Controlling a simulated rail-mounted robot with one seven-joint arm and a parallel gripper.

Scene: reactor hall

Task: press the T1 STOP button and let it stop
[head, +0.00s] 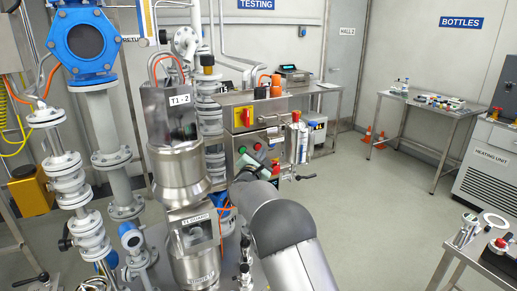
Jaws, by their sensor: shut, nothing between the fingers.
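The steel control cabinet (272,122) stands in the middle of the head view. Its front carries a red round button (257,147) and other small buttons, partly covered by my arm. No button label is legible, so I cannot tell which one is T1 STOP. My arm reaches up from the bottom toward the cabinet front, and its wrist is just below the buttons. My gripper's fingers are hidden behind my arm, so contact with a button cannot be seen. A steel vessel marked T1 (178,170) stands left of the cabinet.
A yellow panel with a red switch (246,117) is above the buttons. Metal canisters (298,143) hang at the cabinet's right. Flanged pipes (70,185) crowd the left. Open floor (365,220) lies at right, before a bottle table (420,106) and the heating unit (490,155).

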